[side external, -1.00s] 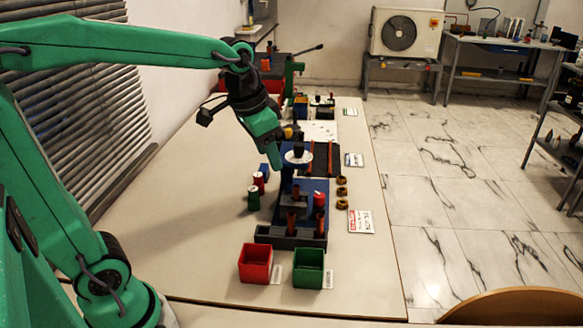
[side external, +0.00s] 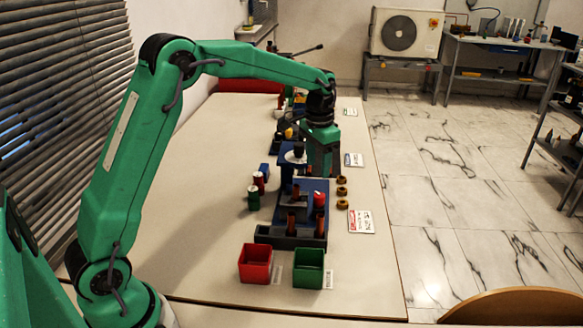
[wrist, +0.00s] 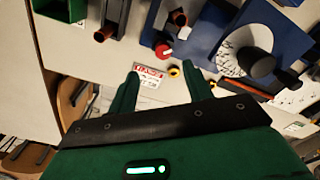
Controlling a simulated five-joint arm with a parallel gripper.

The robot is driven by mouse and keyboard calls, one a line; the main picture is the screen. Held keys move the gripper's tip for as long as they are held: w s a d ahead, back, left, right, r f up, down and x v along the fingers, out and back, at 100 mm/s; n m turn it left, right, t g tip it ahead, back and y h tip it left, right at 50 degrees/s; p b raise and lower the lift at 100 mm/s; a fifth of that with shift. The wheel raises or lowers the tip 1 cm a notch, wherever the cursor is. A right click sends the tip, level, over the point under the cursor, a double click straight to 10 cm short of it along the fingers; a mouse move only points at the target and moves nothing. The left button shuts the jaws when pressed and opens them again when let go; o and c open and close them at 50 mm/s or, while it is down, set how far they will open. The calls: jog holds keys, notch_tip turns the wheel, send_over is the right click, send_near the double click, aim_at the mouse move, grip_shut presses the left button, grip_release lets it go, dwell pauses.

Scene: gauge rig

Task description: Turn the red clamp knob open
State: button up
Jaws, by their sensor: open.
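The red clamp knob (side external: 319,199) stands on the right side of the blue gauge rig (side external: 308,214) in the side view. A pale mark shows on its top. In the wrist view the red knob (wrist: 162,49) appears just beyond the fingertips, near the picture's upper middle. My gripper (side external: 322,174) points down beside the rig's dial, farther back than the knob and apart from it. In the wrist view my gripper (wrist: 161,72) has its two green fingers spread with nothing between them. The fingertips are partly hidden in the side view.
A dial with a black knob (side external: 298,152) stands left of my gripper. Brass-coloured nuts (side external: 341,192) and a red-lettered card (side external: 361,221) lie to the right. A red bin (side external: 255,263) and a green bin (side external: 309,268) stand in front. Small cylinders (side external: 254,198) stand on the left.

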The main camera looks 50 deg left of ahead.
aim_at(320, 194)
jog(key=shift+w+a+f, duration=0.1)
jog(key=shift+w+f, duration=0.3)
jog(key=shift+f, duration=0.2)
jog(key=shift+w+a+f, duration=0.1)
jog(key=shift+w+f, duration=0.3)
jog(key=shift+f, duration=0.15)
jog(key=shift+d+f, duration=0.1)
jog(key=shift+f, duration=3.8)
jog(key=c, duration=1)
